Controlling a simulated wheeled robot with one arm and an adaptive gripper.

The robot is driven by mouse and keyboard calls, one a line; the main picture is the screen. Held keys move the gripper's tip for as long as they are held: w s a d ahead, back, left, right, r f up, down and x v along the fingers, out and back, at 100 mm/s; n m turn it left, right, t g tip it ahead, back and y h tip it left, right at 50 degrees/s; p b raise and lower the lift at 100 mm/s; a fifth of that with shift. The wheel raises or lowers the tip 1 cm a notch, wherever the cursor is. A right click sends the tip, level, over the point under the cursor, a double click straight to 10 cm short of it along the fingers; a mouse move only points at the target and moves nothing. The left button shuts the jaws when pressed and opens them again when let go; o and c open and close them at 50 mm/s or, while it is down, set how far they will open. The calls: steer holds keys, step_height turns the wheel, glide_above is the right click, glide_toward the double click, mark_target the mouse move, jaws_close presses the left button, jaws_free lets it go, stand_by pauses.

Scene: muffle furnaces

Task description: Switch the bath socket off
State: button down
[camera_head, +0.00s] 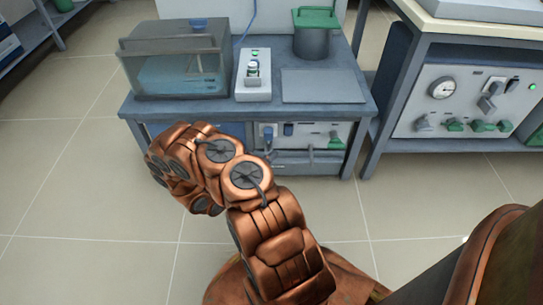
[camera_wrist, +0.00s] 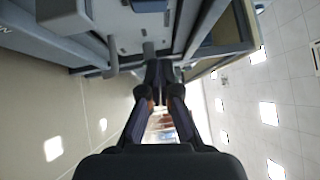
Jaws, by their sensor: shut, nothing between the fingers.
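The water bath (camera_head: 178,75) is a clear-lidded tank with blue inside, at the left of the bench top. Below the bench top, a pale front panel (camera_head: 303,135) carries grey, blue and green fittings, partly hidden by my arm. I cannot tell which fitting is the bath socket, nor its switch position. In the wrist view, my gripper (camera_wrist: 161,72) has its dark fingers together and empty. Its tips point at a grey panel (camera_wrist: 130,25) with protruding fittings; contact cannot be told. In the head view the fingers do not show clearly.
A white unit (camera_head: 254,88) with a green light stands beside the bath, left of a green-lidded pot (camera_head: 312,38). A second bench (camera_head: 465,90) at right has a gauge, plugs and a green light. Tiled floor (camera_head: 70,185) is clear at left.

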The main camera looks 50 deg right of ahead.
steer(key=b, duration=0.2)
glide_toward(292, 130)
steer(key=s+d, duration=0.3)
steer(key=shift+w+d+r+b, duration=0.1)
steer(key=shift+w+d+b, duration=0.4)
steer(key=shift+d, duration=0.3)
steer(key=shift+w+d+r+b, duration=0.1)
steer(key=shift+w+d+b, duration=0.4)
steer(key=shift+d, duration=0.3)
